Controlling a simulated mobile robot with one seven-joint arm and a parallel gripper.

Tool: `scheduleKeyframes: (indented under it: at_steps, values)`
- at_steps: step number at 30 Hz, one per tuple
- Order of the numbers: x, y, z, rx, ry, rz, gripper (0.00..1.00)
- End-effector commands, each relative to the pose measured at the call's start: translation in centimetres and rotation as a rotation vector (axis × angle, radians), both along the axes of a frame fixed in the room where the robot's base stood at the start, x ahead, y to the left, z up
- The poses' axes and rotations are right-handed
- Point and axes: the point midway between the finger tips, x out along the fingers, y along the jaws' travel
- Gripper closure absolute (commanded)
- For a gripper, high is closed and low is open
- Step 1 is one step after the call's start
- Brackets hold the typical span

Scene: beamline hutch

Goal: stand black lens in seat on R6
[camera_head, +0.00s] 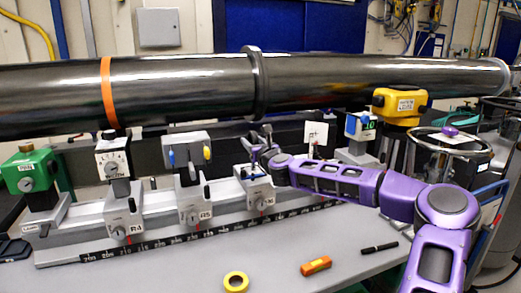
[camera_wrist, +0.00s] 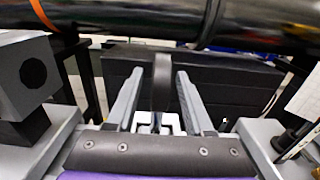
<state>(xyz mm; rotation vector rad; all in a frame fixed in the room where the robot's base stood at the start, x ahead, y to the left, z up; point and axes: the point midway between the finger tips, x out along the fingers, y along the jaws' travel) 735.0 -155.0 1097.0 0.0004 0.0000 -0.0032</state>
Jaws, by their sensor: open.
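A thin black disc, which looks like the black lens (camera_wrist: 162,82), stands upright and edge-on between my fingers in the wrist view. Its lower edge meets a pale forked seat (camera_wrist: 158,122); the wrist view does not show clearly how deep it sits. My gripper (camera_wrist: 160,102) is open, with a gap on each side of the disc. In the head view my gripper (camera_head: 262,154) is low over the rightmost grey carrier, R6 (camera_head: 259,193). My wrist and fingers hide much of the seat there.
A large black tube (camera_head: 180,88) runs close above the rail (camera_head: 160,232). Carriers R5 (camera_head: 194,203) and R4 (camera_head: 122,213) stand to the left. Orange block (camera_head: 316,265), yellow tape roll (camera_head: 236,282) and black pen (camera_head: 380,248) lie on the front bench.

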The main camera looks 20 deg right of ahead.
Motion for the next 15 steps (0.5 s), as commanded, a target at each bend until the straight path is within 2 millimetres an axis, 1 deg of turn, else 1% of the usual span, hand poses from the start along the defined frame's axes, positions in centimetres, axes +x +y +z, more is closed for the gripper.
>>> scheduleKeyframes:
  at_steps: [1,3,9,12,15]
  values:
    - [-1.2,-0.1,-0.1,0.0,0.001,-0.001,0.48]
    - [-2.6,-0.1,-0.1,0.0,0.001,0.0,0.48]
    - [-6.4,0.0,0.0,-0.001,0.0,-0.001,0.48]
    - [-7.7,-0.1,0.0,-0.001,0.0,-0.001,0.48]
    - [-8.6,0.0,0.0,-0.001,0.0,0.0,0.48]
